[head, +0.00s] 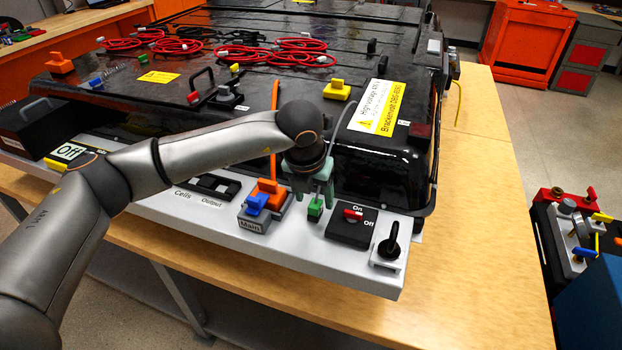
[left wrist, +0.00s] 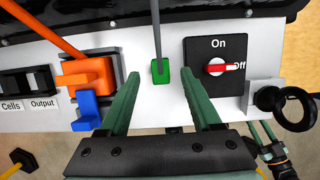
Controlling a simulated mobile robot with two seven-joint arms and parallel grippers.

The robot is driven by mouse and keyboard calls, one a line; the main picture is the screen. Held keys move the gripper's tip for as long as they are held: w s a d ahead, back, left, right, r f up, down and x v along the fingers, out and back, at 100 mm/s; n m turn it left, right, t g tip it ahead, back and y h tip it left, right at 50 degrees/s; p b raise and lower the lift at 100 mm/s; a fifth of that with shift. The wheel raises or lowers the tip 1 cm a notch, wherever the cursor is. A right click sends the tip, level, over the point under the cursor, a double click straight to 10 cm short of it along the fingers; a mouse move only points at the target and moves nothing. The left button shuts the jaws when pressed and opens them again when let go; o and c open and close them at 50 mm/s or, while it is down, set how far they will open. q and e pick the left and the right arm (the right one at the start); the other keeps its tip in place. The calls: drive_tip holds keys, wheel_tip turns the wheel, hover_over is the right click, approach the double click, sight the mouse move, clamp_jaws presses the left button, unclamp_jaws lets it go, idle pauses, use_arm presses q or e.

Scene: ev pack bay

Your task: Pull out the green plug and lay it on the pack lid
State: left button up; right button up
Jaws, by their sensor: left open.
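The green plug (head: 315,208) sits upright on the white front panel, with a grey cable rising from it. It also shows in the left wrist view (left wrist: 160,72). My left gripper (head: 312,190) is over it and open. In the left wrist view its two green fingers (left wrist: 159,78) stand on either side of the plug, with a gap on each side. The black pack lid (head: 300,86) lies behind the panel. Green fingers that look like my right gripper (left wrist: 265,131) show small at the lower right of the left wrist view; their opening is unclear.
Left of the plug is an orange connector (head: 270,190) with a blue latch (head: 257,203). Right of it are the red On/Off switch (head: 353,214) and a black key-like handle (head: 389,242). Red cables (head: 180,47), a yellow block (head: 337,90) and other parts lie on the lid.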

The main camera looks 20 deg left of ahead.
sight(315, 205)
use_arm(q)
drive_tip(key=shift+x, duration=0.85)
clamp_jaws()
drive_tip(key=c, duration=0.7)
unclamp_jaws()
clamp_jaws()
drive_tip(key=shift+r, duration=0.1)
drive_tip(key=shift+r+p, duration=1.25)
drive_tip(key=shift+r, duration=1.25)
